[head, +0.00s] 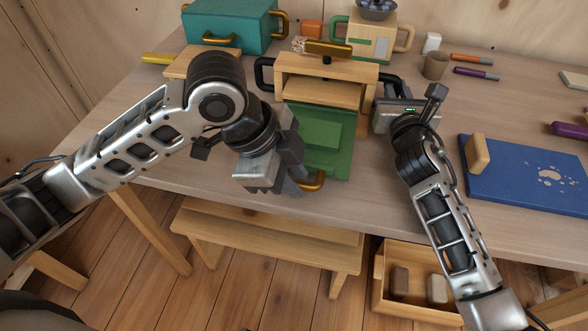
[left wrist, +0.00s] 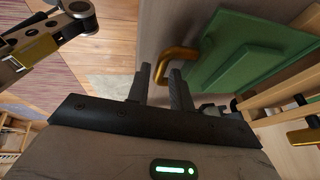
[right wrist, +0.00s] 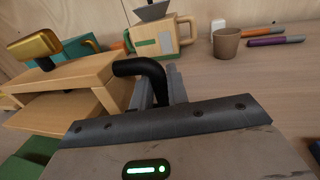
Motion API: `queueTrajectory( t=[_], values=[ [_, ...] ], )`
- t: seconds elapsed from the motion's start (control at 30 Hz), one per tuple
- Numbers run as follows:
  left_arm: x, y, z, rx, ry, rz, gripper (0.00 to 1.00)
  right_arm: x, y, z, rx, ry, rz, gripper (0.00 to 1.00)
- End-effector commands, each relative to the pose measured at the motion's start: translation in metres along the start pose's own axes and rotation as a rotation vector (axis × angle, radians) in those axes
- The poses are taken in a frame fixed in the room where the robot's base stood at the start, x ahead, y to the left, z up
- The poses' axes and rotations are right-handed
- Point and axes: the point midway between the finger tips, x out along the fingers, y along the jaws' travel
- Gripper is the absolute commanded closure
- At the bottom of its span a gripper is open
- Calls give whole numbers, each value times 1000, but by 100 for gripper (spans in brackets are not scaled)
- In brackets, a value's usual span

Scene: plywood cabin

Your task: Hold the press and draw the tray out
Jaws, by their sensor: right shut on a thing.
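The wooden press (head: 326,66) stands on the table with a brass-handled top and a black handle on each side. Its green tray (head: 322,135) sticks out of the front, with a brass handle (head: 312,181) at its near edge. My right gripper (right wrist: 158,85) is shut on the press's right black handle (right wrist: 142,68). My left gripper (left wrist: 161,76) is open and empty, just short of the tray's brass handle (left wrist: 176,60), with its fingers pointing towards it. In the head view, the left gripper partly covers the tray's near left corner.
A teal box (head: 232,24) and a wooden board (head: 203,63) lie at the back left. A small wooden machine (head: 372,42) and a brown cup (head: 435,66) stand behind the press. A blue board (head: 525,175) lies to the right. A stool (head: 268,240) stands below the table's front edge.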

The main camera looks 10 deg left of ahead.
Motion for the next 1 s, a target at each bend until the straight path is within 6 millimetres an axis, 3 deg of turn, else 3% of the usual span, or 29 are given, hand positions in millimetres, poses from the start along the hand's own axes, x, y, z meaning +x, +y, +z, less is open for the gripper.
queueTrajectory(
  t=[0.43, 0.8, 1.0],
  values=[
    [-9, -2, 0, 1, 0, -4, 66, 0, -2, -1, -1, 4, -4, 100],
    [-84, -2, 0, 1, -1, -9, 66, 0, -2, -1, -1, 4, -4, 100],
    [-112, -1, 0, 1, -1, -4, 66, 0, -2, -1, -1, 3, -4, 100]
  ],
)
